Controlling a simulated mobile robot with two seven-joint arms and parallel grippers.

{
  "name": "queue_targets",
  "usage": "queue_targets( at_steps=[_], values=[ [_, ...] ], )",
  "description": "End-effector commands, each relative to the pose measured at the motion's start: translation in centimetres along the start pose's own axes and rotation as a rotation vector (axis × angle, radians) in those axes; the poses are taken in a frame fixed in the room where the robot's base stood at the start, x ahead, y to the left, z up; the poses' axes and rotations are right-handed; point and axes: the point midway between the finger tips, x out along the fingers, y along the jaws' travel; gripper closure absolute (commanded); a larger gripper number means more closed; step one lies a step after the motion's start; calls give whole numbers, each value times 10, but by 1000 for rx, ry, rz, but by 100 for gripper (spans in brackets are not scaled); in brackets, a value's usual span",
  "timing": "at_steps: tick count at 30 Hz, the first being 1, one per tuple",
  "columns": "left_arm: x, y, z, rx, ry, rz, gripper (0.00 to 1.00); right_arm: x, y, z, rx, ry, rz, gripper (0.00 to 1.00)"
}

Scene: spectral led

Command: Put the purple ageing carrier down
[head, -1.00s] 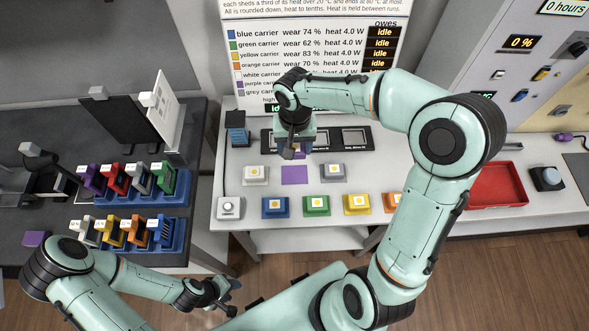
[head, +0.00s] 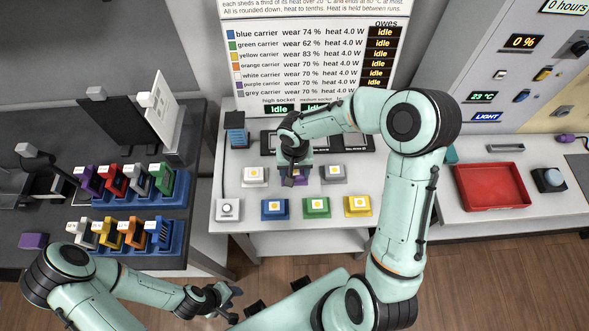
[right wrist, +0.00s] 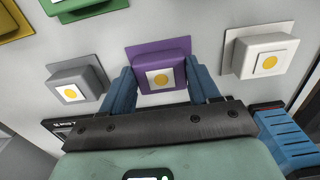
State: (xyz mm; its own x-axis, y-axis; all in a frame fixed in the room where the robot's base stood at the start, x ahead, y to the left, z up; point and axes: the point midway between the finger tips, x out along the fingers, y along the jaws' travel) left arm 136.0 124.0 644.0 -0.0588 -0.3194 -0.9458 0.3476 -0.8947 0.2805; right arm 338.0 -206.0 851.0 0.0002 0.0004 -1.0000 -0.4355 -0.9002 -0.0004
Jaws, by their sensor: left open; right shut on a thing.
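The purple carrier (right wrist: 160,68) is a small block with a white label and yellow dot. In the right wrist view it sits between the two blue fingers of my right gripper (right wrist: 165,82), which is shut on it. It is over the purple patch (right wrist: 133,50) on the white table; I cannot tell whether it touches. In the head view my right gripper (head: 294,181) hides most of the carrier and patch. My left gripper (head: 226,301) is open and empty, low in the picture, away from the tables.
A white carrier (head: 255,175) and a grey carrier (head: 333,173) flank the purple patch closely. Blue (head: 275,209), green (head: 316,207) and yellow (head: 358,205) carriers stand in the front row. A red tray (head: 492,187) is to the right.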

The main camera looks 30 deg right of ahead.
Motion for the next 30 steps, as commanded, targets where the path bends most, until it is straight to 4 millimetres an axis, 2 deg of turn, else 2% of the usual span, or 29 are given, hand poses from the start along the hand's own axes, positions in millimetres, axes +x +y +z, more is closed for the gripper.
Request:
queue_targets(
  at_steps=[7,8,9,10,18,22,26,30],
  values=[
    [5,-3,3,-1,-4,-1,57,4,0,0,-1,0,-1,76],
    [4,-2,2,-1,-3,-1,57,3,0,0,-1,0,0,33],
    [4,-2,2,-1,-3,-1,57,3,0,0,-1,0,-1,20],
    [4,-2,2,-1,-3,-1,57,2,0,0,-1,0,-1,14],
    [3,-2,2,-1,-2,-1,57,2,0,0,-1,0,0,14],
    [-2,1,-1,1,2,1,57,-6,-1,-1,0,3,-1,14],
    [-4,2,-3,1,4,1,57,-27,-1,-2,0,7,-2,14],
    [-8,5,-5,2,7,2,57,-59,-1,-2,1,8,-3,14]
  ],
)
